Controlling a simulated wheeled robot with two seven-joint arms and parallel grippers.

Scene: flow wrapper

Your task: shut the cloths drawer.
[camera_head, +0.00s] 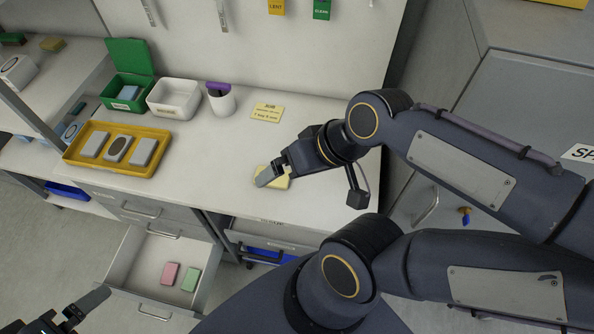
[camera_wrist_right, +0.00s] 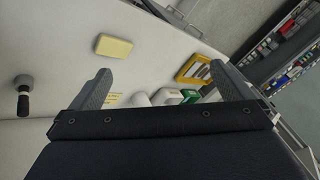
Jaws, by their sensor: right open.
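The open drawer (camera_head: 143,254) stands pulled out below the bench at the lower left in the head view. A pink cloth (camera_head: 170,273) and a green cloth (camera_head: 190,279) lie inside it. Its front handle (camera_head: 155,312) is at the near edge. My left gripper (camera_head: 92,302) shows partly at the lower left, beside the drawer's left side; its opening is unclear. My right gripper (camera_head: 274,175) is over the bench top, away from the drawer. In the right wrist view the right gripper (camera_wrist_right: 162,88) is open with nothing between its fingers.
A pale yellow block (camera_head: 284,182) is by my right gripper. A yellow tray (camera_head: 103,172) with several blocks, a green box (camera_head: 128,107), a white bin (camera_head: 173,98) and a cup (camera_head: 222,104) stand on the bench. Another drawer unit (camera_head: 272,243) with blue contents is right of the open drawer.

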